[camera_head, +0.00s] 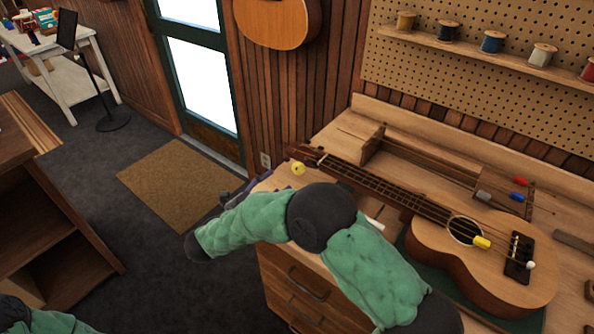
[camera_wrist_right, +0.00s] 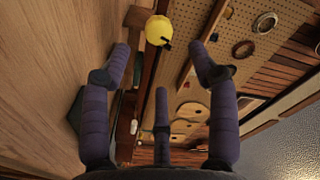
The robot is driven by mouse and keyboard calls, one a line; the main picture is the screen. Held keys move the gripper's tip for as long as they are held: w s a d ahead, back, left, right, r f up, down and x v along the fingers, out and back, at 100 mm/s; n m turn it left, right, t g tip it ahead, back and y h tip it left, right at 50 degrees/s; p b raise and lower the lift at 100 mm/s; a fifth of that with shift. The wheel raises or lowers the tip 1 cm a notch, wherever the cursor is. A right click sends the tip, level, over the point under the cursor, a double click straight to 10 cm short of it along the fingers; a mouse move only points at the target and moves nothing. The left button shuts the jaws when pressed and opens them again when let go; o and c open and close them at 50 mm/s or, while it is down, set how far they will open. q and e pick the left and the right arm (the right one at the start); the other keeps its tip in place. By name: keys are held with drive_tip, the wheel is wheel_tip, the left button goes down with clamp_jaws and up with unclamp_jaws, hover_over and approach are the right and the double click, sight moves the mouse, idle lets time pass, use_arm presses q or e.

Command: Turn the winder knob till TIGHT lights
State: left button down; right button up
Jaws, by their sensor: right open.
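A round yellow knob (camera_head: 298,168) sits by the headstock end of the ukulele (camera_head: 480,250), which lies on the wooden bench. In the right wrist view the yellow knob (camera_wrist_right: 158,30) has a small dark piece at its lower edge. It appears ahead of the spread fingers of my right gripper (camera_wrist_right: 160,72), which is open and empty, apart from the knob. In the head view my right gripper (camera_head: 240,192) is mostly hidden behind my green-sleeved arm, left of the knob. No lit TIGHT sign can be made out. My left gripper is out of view.
The bench (camera_head: 345,130) has drawers below and a pegboard (camera_head: 480,70) behind it. Spools stand on a shelf (camera_head: 470,52). Small red, blue and grey pieces lie beyond the ukulele. A doormat (camera_head: 175,180) and open floor lie to the left.

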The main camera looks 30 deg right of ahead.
sight(296, 170)
drive_tip(key=b+x, duration=0.2)
drive_tip(key=x, duration=0.6)
drive_tip(key=shift+w+d, duration=0.1)
drive_tip(key=shift+d, duration=0.1)
drive_tip(key=shift+c, duration=0.3)
drive_tip(key=c, duration=1.1)
